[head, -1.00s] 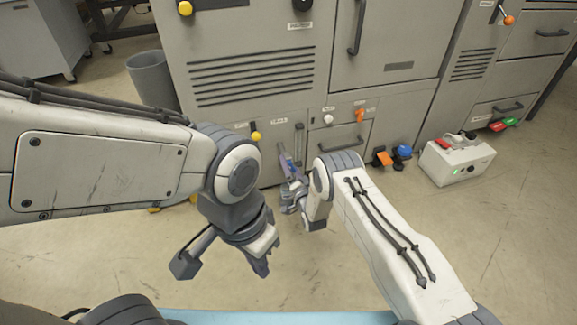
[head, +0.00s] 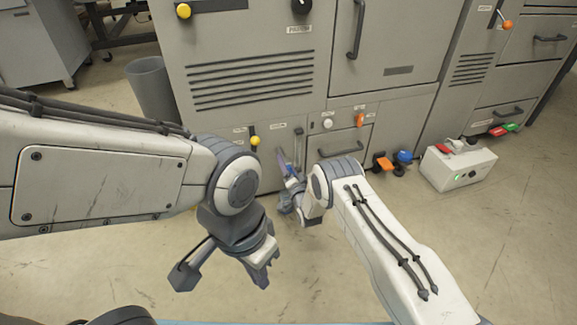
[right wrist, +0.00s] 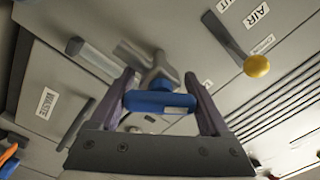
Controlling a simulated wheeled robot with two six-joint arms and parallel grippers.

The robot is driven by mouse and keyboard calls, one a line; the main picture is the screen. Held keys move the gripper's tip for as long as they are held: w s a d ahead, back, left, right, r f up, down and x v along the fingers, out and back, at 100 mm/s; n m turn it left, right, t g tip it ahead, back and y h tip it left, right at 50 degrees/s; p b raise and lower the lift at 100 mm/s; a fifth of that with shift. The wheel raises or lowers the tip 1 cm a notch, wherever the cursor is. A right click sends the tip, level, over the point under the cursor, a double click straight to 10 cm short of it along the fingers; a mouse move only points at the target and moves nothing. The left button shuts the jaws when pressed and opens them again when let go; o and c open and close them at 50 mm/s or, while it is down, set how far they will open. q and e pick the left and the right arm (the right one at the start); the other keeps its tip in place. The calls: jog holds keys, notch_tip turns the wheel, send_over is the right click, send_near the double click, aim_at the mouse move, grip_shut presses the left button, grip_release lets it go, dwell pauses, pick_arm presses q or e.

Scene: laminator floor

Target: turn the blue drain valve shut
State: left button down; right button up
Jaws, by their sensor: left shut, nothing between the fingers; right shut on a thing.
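The blue drain valve handle (right wrist: 160,102) shows in the right wrist view, on a grey stem and pipe (right wrist: 158,70) at the machine's low front. It lies crosswise between the two fingers of my right gripper (right wrist: 162,98), which is shut on it. In the head view my right gripper (head: 284,172) reaches low against the machine front, and I cannot make out the handle there. My left gripper (head: 262,277) is shut and empty. It hangs over the floor, in front of the machine and apart from it.
The grey machine (head: 262,30) fills the back. A yellow-knobbed lever (head: 255,140) sits near my right gripper; the right wrist view shows it by an AIR label. Orange (head: 382,162) and blue (head: 404,156) parts and a white box (head: 458,165) stand right. A bin (head: 152,90) stands left.

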jog(key=shift+n, duration=0.3)
jog(key=n, duration=0.4)
jog(key=shift+f+n+p, duration=0.1)
jog(key=shift+n+p, duration=0.2)
jog(key=shift+p, duration=0.1)
jog(key=n, duration=0.5)
jog(key=shift+f, duration=0.1)
jog(key=shift+n, duration=0.4)
jog(key=o, duration=1.2)
jog(key=shift+p, duration=0.3)
jog(key=shift+s+d, duration=0.1)
jog(key=shift+s, duration=0.05)
jog(key=p+v, duration=0.5)
jog(key=v, duration=0.5)
jog(key=shift+s+p, duration=0.15)
jog(key=shift+p, duration=0.25)
